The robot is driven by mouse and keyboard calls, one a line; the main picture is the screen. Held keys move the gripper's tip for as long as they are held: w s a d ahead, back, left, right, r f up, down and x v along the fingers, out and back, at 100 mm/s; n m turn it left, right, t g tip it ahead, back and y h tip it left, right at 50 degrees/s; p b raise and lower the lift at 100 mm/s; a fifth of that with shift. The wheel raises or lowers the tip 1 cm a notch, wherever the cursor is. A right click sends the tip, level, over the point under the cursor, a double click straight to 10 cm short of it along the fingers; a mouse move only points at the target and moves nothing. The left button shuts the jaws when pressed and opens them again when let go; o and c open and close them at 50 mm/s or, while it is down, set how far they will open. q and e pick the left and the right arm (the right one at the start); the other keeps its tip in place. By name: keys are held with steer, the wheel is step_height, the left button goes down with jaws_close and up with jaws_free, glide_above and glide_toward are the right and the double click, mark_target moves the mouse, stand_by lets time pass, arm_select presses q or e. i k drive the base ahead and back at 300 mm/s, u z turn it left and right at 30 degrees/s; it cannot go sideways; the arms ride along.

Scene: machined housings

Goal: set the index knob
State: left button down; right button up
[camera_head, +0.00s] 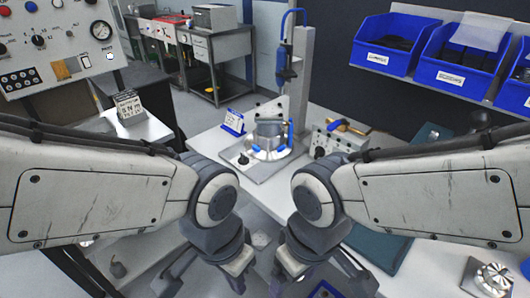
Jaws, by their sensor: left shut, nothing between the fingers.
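I cannot tell for certain which knob is the index knob. A small black knob (243,158) sits at the front left of the grey fixture plate (262,170) in the middle of the bench. A round metal housing (268,131) with blue clamps stands on that plate. A grey box (338,140) right of it carries another dark knob (319,152). My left gripper (236,268) points down, shut and empty, nearer to me than the plate and apart from it. My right gripper (292,268) hangs beside it, partly cut off at the bottom; its fingers are unclear.
A control panel (60,45) with knobs and buttons stands at the upper left. Blue bins (385,45) line the upper right. A blue-framed card (233,122) and a column (299,75) stand by the fixture. A metal dial block (491,279) is at the lower right.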

mark_target(243, 160)
steer(key=k, duration=1.05)
steer(key=u, duration=0.85)
steer(key=i, duration=1.6)
steer(key=z, duration=0.6)
